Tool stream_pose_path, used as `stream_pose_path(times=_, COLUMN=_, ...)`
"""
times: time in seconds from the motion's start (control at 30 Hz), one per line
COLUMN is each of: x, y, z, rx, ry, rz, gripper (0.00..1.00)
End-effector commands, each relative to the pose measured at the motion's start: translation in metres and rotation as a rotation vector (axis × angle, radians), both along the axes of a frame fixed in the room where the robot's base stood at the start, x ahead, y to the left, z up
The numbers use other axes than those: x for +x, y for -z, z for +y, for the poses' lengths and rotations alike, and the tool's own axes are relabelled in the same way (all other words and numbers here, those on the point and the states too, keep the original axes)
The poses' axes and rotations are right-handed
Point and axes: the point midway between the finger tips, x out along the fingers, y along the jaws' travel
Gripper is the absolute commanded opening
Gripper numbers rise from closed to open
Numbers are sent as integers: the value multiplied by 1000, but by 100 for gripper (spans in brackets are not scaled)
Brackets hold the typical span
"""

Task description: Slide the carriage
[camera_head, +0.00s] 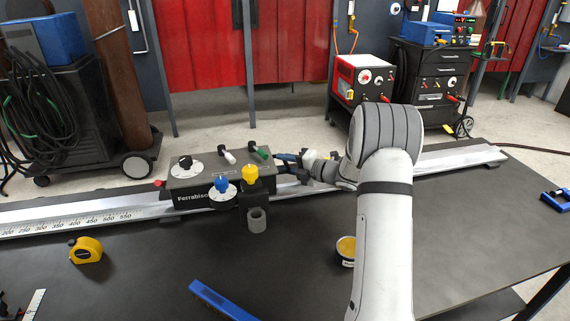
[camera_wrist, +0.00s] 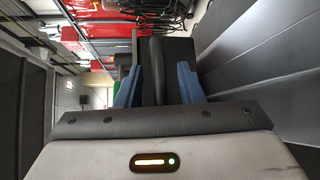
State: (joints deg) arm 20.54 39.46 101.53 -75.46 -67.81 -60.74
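The carriage (camera_head: 217,175) is a dark box with dials, coloured knobs and white lettering. It sits on a long pale rail (camera_head: 448,162) with a printed scale at its left part. A yellow knob (camera_head: 250,174) stands at its front, above a grey cylinder. My gripper (camera_head: 286,158) is at the carriage's right end. In the wrist view, its two blue fingers (camera_wrist: 157,84) stand apart, with a dark block (camera_wrist: 171,65) showing between and beyond them. I cannot tell whether the fingers touch this block. My arm hides part of the rail.
A yellow tape measure (camera_head: 86,250), a blue bar (camera_head: 221,300) and a small tub with yellow contents (camera_head: 346,248) lie on the dark table (camera_head: 465,225) in front of the rail. A blue clamp-like item (camera_head: 556,199) is at the right edge. Welding machines stand behind.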

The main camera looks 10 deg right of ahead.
Motion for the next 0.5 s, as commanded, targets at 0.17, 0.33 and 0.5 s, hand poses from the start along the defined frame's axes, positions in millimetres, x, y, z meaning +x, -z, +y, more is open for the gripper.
stream_pose_path(times=0.17, x=-20, y=-5, z=-21, rx=0, ry=4, rz=-1, gripper=34)
stream_pose_path(times=0.33, x=-40, y=-8, z=-40, rx=-1, ry=3, rz=0, gripper=34)
stream_pose_path(times=0.5, x=-50, y=-10, z=-50, rx=0, ry=1, rz=0, gripper=34)
